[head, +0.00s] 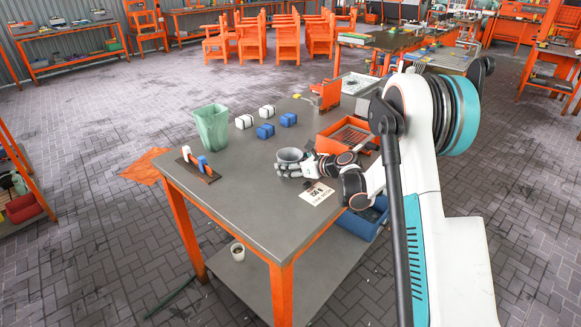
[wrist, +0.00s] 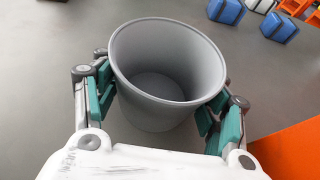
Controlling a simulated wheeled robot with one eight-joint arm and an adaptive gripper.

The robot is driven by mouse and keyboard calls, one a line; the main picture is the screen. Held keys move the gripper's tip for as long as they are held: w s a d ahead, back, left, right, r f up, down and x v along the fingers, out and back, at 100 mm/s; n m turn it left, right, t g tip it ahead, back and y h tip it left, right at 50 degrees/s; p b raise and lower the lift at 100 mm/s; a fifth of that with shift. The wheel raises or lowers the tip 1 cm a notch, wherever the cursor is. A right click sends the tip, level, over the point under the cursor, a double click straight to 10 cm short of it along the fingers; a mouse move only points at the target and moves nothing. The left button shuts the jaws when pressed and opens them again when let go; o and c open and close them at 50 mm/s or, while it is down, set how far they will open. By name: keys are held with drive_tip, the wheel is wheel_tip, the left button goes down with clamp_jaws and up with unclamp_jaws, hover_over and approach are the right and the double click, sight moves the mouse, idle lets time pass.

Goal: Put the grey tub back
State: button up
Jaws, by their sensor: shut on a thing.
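The grey tub (head: 289,155) is an open, empty round tub over the front right part of the grey-topped table (head: 245,205). In the wrist view the tub (wrist: 168,75) fills the middle, its mouth towards the camera. My gripper (wrist: 160,95) has its teal-padded fingers on either side of the tub and is shut on it. In the head view my gripper (head: 296,169) reaches in from the right at the tub's near side. The tub's underside is hidden, so I cannot tell whether it touches the tabletop.
A pale green vase (head: 212,127), white and blue blocks (head: 265,131), and a brown rack (head: 198,168) stand on the table. A printed card (head: 316,192) lies by my gripper. An orange tray (head: 348,135) is to the right. The tabletop's front left is clear.

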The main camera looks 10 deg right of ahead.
drive_tip(key=shift+f, duration=0.1)
drive_tip(key=o, duration=1.1)
drive_tip(key=shift+s+d+r, duration=0.15)
drive_tip(key=shift+s+r, duration=0.05)
drive_tip(key=shift+r, duration=0.15)
drive_tip(key=p+v, duration=0.3)
drive_tip(key=v, duration=0.8)
drive_tip(key=shift+s+d, duration=0.1)
drive_tip(key=shift+s, duration=0.1)
